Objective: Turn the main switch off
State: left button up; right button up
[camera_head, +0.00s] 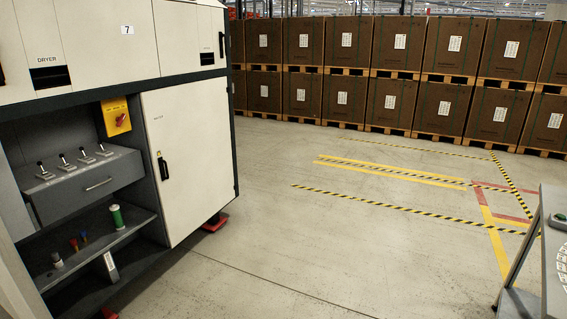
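The main switch (121,120) is a red rotary handle on a yellow plate (112,109). It is mounted on the machine in the left part of the head view, just above and right of the lever panel. The red handle looks tilted, but its exact switch position is too small to tell. Neither of my grippers shows in this view.
Floor between is clear; stacked boxes (395,100) line the back.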

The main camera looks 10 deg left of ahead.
aim_at(119, 119)
jog(key=i+u, duration=0.1)
jog(key=i, duration=0.4)
jog(key=i+l+u, duration=0.15)
jog(key=i, duration=0.4)
jog(key=i+u, duration=0.1)
jog(key=i, duration=0.4)
jog(key=i+l+u, duration=0.1)
jog(key=i, duration=0.4)
jog(key=i+j+u, duration=0.1)
jog(key=i+u, duration=0.15)
jog(key=i, duration=0.25)
jog(key=i+u, duration=0.25)
jog(key=i, duration=0.25)
jog(key=i+l+u, duration=0.2)
jog(key=i, duration=0.25)
jog(key=i+l+u, duration=0.25)
jog(key=i, duration=0.25)
jog(key=j, duration=0.1)
